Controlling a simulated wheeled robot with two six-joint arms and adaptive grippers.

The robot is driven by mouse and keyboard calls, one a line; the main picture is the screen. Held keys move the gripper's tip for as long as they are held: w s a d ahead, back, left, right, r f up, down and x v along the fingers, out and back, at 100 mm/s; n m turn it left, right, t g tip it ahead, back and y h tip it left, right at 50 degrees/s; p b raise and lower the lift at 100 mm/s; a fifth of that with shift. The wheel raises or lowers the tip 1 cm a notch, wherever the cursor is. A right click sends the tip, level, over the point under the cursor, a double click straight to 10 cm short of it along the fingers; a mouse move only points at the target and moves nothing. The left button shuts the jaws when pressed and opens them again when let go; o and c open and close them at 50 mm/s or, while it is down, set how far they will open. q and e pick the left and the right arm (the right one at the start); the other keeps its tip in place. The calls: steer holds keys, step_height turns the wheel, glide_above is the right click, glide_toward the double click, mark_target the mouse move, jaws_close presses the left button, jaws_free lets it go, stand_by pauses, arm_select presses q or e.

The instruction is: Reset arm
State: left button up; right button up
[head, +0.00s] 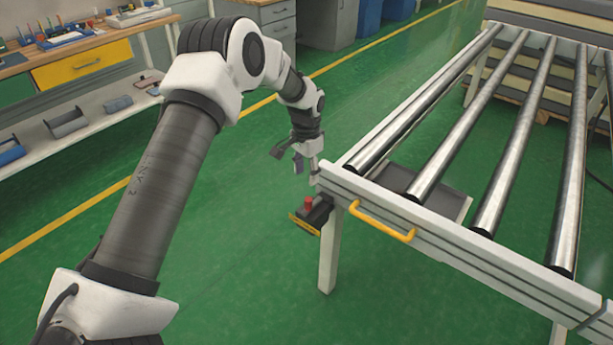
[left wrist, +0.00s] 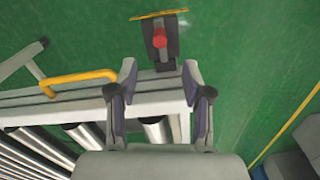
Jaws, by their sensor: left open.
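My left arm reaches in from the left of the head view, and its gripper (head: 306,165) hangs by the near-left corner of the roller table (head: 450,235). In the left wrist view the left gripper (left wrist: 159,78) is open, its two fingers apart with nothing held between them. The table's end rail (left wrist: 75,112) shows behind the fingers. A small dark box with a red button (head: 309,203) is fixed at that corner, just below the gripper. The red button (left wrist: 159,38) also shows beyond the fingertips in the left wrist view. My right gripper is not in view.
A yellow handle (head: 382,222) sticks out from the table's end rail. A workbench with a yellow drawer (head: 82,64) and tools stands at the left. Stacked beige slabs (head: 560,50) are at the back right. Green floor (head: 230,250) is clear between bench and table.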

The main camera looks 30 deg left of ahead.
arm_select(q)
steer(key=s+d+f+g, duration=0.2)
steer(key=s+d+f, duration=0.1)
steer(key=s+f, duration=0.35)
steer(key=s+d+f+m+g, duration=0.1)
steer(key=s+d+f, duration=0.35)
steer(key=s, duration=0.35)
steer(key=s+d+f+g, duration=0.2)
steer(key=s+f, duration=0.5)
steer(key=s+d+n+t, duration=0.2)
steer(key=s, duration=0.5)
steer(key=s+d+n+t, duration=0.2)
steer(key=s+t, duration=0.1)
steer(key=s, duration=0.5)
steer(key=shift+s+d+f+n+p, duration=0.25)
steer(key=shift+d+f+n+p, duration=0.05)
steer(key=shift+d+f, duration=0.1)
